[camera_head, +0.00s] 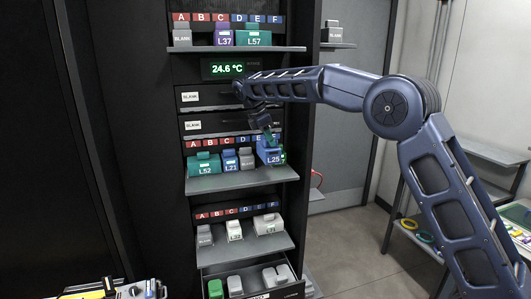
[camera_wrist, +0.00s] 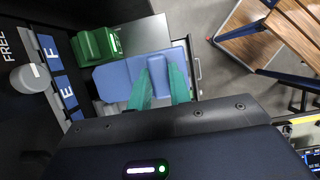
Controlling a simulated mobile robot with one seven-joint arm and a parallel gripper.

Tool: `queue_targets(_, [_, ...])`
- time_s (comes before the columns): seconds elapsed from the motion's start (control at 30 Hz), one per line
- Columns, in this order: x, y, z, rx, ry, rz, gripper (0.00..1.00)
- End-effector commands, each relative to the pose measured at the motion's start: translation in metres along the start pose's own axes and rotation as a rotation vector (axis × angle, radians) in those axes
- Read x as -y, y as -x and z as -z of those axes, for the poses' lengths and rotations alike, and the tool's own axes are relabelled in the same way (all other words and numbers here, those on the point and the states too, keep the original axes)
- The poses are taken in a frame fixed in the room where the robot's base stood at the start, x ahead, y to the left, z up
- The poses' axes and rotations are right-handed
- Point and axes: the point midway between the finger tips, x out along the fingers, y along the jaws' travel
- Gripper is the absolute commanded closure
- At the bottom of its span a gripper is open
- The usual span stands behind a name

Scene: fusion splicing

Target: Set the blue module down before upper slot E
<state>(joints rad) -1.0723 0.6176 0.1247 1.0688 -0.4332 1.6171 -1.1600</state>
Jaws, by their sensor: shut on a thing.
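In the wrist view the green-tinted fingers (camera_wrist: 161,84) sit on either side of the raised grip of the blue module (camera_wrist: 116,82). Its far end points toward the blue E label (camera_wrist: 67,93) and F label (camera_wrist: 50,50). I cannot tell whether its underside touches the shelf.
A teal module L52 (camera_head: 204,165), a blue module L21 (camera_head: 230,161) and a grey module (camera_head: 246,159) stand left of L25. The top shelf (camera_head: 237,49) holds several modules. A green module (camera_wrist: 95,45) shows beside the held one.

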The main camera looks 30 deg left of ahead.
Motion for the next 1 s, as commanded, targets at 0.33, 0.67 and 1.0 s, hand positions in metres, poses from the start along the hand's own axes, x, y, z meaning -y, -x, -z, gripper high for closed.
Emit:
queue_targets(0.33, [-0.034,0.000,0.000,0.000,0.000,-0.001,1.00])
queue_targets(0.67, [-0.046,-0.007,0.003,0.000,0.001,0.000,1.00])
queue_targets(1.0, [-0.046,-0.028,0.012,-0.001,0.000,-0.001,1.00])
